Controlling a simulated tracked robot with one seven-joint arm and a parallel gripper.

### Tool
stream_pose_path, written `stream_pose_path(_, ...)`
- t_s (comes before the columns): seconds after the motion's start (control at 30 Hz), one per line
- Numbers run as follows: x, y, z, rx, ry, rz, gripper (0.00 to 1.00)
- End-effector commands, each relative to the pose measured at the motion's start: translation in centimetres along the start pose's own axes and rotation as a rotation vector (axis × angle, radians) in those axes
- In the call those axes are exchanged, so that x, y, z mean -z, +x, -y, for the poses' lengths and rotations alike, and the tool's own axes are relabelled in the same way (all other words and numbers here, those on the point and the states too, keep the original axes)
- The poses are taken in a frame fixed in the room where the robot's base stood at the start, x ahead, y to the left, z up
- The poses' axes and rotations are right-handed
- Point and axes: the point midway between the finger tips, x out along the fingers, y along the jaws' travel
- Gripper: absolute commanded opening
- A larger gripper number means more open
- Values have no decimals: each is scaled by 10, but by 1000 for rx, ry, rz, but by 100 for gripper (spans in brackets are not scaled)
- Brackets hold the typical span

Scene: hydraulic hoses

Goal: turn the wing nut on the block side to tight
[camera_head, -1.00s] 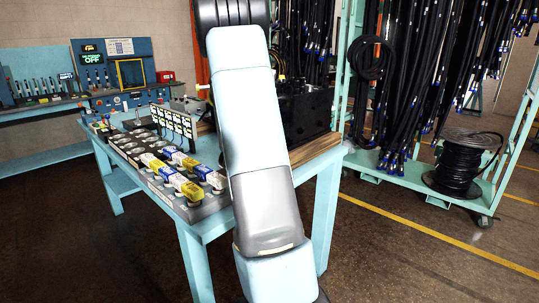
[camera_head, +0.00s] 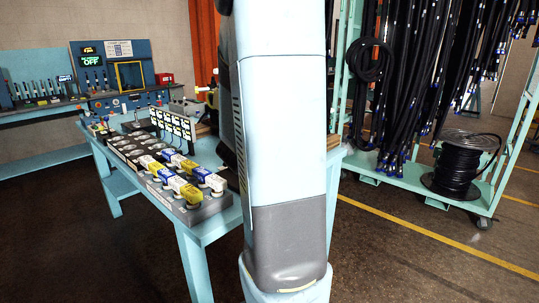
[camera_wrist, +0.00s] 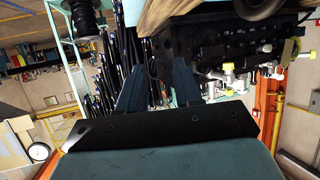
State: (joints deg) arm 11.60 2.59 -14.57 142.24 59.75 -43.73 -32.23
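The black block (camera_wrist: 225,45) fills the upper right of the wrist view, which is turned over.
The light blue bench (camera_head: 205,228) carries a tray (camera_head: 190,212) of yellow, blue and white fittings and a rack of small cards (camera_head: 172,124). A hose rack (camera_head: 420,180) and cable spool (camera_head: 457,165) stand right. Floor is clear in front.

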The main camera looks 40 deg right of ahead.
Motion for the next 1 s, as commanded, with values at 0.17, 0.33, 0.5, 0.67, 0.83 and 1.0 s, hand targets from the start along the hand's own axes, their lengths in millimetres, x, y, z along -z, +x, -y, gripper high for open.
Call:
stream_pose_path(0.17, 2, -13, -8, 0, 1, 0, 34)
stream_pose_path(0.33, 2, -18, -12, 0, 0, 0, 34)
stream_pose_path(0.5, 2, -19, -12, 0, 0, 0, 34)
stream_pose_path(0.67, 2, -19, -12, 1, 0, 0, 34)
stream_pose_path(0.83, 6, -32, 8, 100, 9, 22, 34)
stream_pose_path(1.0, 12, -84, 63, 387, 2, 104, 34)
